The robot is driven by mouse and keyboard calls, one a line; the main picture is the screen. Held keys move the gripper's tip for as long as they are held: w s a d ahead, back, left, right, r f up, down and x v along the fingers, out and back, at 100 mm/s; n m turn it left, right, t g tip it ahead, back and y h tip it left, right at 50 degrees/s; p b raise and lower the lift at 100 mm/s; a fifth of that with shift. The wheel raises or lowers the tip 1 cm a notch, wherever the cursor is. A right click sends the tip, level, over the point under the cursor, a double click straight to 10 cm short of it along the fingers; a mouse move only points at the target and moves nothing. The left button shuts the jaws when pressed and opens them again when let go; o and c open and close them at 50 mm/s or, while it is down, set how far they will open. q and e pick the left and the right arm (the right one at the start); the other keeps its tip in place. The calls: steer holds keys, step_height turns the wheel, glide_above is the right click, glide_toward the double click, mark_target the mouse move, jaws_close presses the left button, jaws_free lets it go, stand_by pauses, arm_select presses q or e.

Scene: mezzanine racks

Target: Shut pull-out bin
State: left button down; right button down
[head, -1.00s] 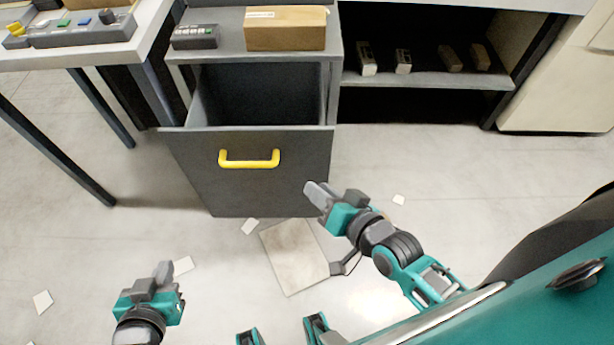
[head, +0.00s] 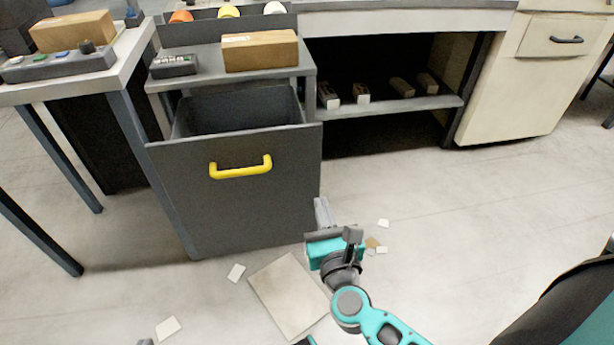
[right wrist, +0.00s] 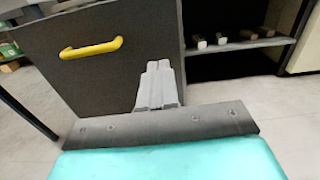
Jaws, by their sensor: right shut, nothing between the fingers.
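The pull-out bin (head: 255,208) has a dark grey front panel with a yellow handle (head: 240,168). It stands pulled out from under a grey cabinet top (head: 195,69), with its open inside visible behind the panel. In the right wrist view, the bin front (right wrist: 120,76) and yellow handle (right wrist: 91,49) are ahead and to the left. My right gripper (head: 321,205) is shut and empty, near the panel's lower right edge; I cannot tell whether it touches. Its closed fingers also show in the right wrist view (right wrist: 158,68). Only a small grey tip, probably my left gripper (head: 145,342), shows at the bottom edge.
A cardboard box (head: 260,51) and a small dark device (head: 173,66) lie on the cabinet top. A table (head: 85,85) stands at left. An open shelf (head: 400,104) with small boxes is at right. A flat pale tile (head: 288,294) and scraps lie on the otherwise clear floor.

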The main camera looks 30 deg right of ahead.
mark_target(306, 153)
steer(key=x, duration=1.3)
steer(key=shift+f, duration=0.1)
steer(key=shift+w+d, duration=0.2)
steer(key=shift+w, duration=0.3)
arm_select(q)
steer(key=shift+s+d+f, duration=0.1)
steer(key=shift+d+f, duration=0.05)
steer(key=shift+f, duration=0.2)
